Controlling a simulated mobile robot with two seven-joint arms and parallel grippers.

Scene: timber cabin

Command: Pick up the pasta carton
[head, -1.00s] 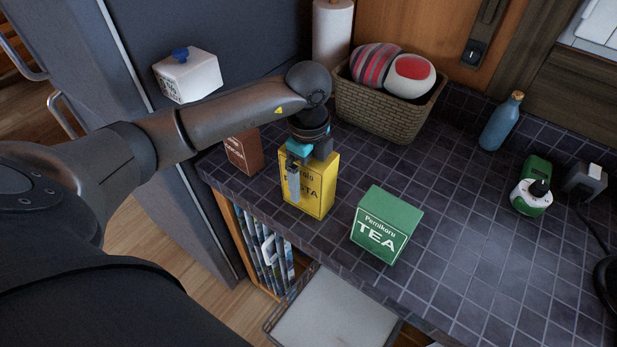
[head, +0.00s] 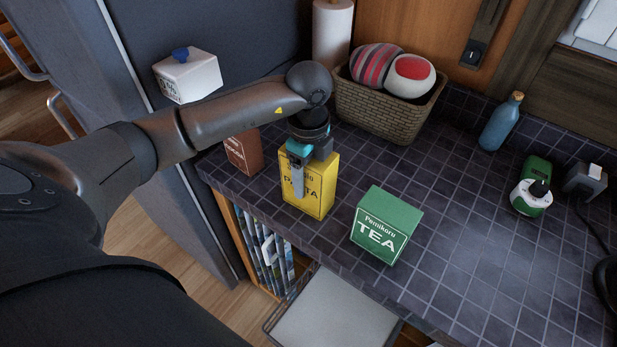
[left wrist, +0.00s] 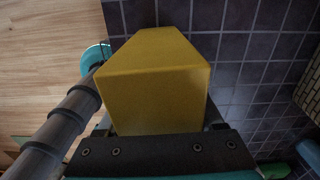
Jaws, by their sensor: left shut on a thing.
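The yellow pasta carton (head: 319,190) stands upright on the dark tiled counter (head: 445,215), near its left front edge. My left gripper (head: 299,180) reaches down over it from above, with one finger against the lettered face. The gripper is shut on the carton. In the left wrist view the carton (left wrist: 155,85) fills the space between the fingers, and the left gripper (left wrist: 160,130) shows at its lower end. The far finger is hidden behind the carton in the head view. My right gripper is not in view.
A green tea box (head: 384,226) stands to the right of the carton, and a brown box (head: 241,152) to its left. A wicker basket (head: 385,110) with cushion-like items is behind. A blue bottle (head: 500,124) stands farther right. The counter's middle is clear.

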